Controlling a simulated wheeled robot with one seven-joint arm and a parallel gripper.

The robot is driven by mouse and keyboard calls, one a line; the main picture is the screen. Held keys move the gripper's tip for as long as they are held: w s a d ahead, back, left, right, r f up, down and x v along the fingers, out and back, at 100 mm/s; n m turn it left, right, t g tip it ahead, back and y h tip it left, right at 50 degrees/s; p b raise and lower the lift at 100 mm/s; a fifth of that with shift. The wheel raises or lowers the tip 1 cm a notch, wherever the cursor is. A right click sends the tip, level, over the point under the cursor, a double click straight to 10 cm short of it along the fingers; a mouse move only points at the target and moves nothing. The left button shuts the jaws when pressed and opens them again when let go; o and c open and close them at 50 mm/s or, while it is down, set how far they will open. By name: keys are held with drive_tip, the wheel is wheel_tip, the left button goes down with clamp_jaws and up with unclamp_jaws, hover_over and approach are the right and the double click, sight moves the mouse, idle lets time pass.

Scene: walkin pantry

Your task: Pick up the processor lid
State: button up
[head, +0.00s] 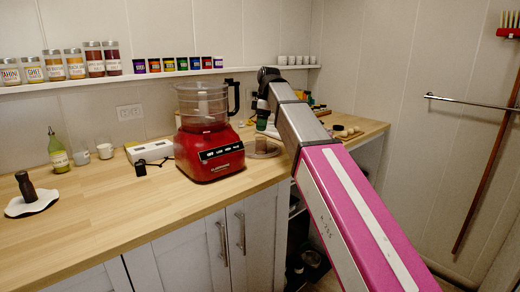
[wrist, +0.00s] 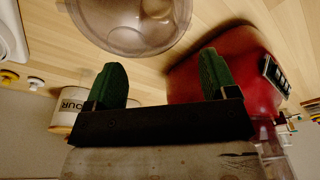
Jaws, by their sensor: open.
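The processor lid (head: 266,152) is a clear, round piece with a raised tube, lying on the wooden counter just right of the red food processor (head: 209,151). In the wrist view the lid (wrist: 118,28) is at the top, partly cut off by the frame edge. My gripper (head: 262,121) is above the lid in the head view, pointing down. In the wrist view my gripper (wrist: 161,78) has its green fingers wide apart with nothing between them. The lid lies beyond the fingertips, apart from them. My arm hides part of the counter behind it.
The processor's red base (wrist: 228,78) is close to the right finger. A canister (wrist: 70,108) is near the left finger. A white appliance (head: 149,150), a green bottle (head: 58,153) and a pepper mill (head: 25,186) stand left. The front left counter is clear.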

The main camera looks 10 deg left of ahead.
sight(259, 143)
drive_tip(key=f, duration=0.3)
drive_tip(key=a+f, duration=0.1)
drive_tip(key=f, duration=0.4)
drive_tip(key=shift+a+f, duration=0.15)
drive_tip(key=shift+f, duration=0.2)
drive_tip(key=c, duration=1.1)
